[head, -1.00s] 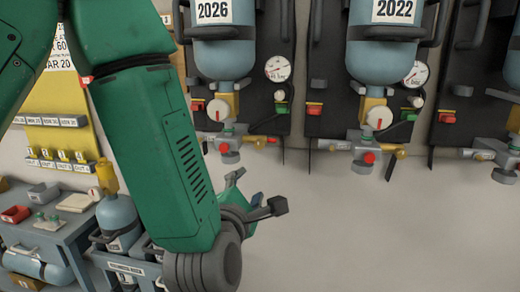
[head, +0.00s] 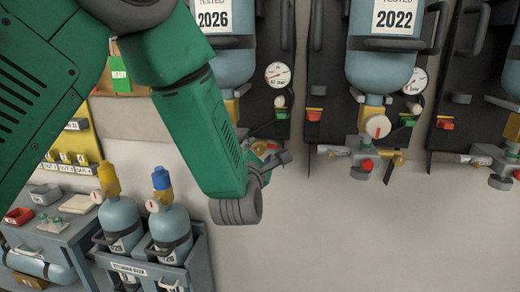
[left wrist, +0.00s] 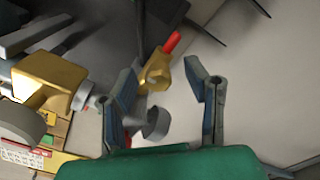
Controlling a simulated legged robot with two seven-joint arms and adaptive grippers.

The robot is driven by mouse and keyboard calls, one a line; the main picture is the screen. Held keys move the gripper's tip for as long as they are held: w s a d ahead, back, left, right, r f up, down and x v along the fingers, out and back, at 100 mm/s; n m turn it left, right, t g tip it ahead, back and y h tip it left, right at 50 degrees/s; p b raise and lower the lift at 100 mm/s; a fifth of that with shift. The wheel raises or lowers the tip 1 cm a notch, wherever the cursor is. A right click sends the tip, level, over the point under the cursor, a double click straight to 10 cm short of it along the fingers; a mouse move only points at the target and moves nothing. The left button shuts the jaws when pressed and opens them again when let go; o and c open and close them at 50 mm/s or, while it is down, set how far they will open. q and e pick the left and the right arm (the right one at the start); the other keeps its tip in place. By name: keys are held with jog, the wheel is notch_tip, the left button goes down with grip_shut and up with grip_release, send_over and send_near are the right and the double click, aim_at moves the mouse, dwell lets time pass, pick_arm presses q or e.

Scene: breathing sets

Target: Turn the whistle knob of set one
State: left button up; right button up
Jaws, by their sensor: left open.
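The breathing set marked 2026 (head: 222,60) hangs on the wall behind my left arm, and my arm hides most of its lower valves. My left gripper (head: 270,166) is just below these valves. In the left wrist view the open, empty fingers (left wrist: 160,72) point at a gold fitting with a red end (left wrist: 156,70), which shows between the fingertips, apparently untouched. A grey round knob (left wrist: 156,122) shows below it, nearer the left finger. I cannot tell for sure which part is the whistle knob. My right gripper is not in view.
The set marked 2022 (head: 384,65) hangs to the right, its valves (head: 366,150) sticking out. Another set is at the right edge. A crate (head: 200,262) with two cylinders stands below left, beside a bench (head: 60,225). The wall below the sets is clear.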

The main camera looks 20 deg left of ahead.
pick_arm(q)
jog(key=shift+w, duration=0.3)
jog(key=shift+a, duration=0.1)
grip_shut()
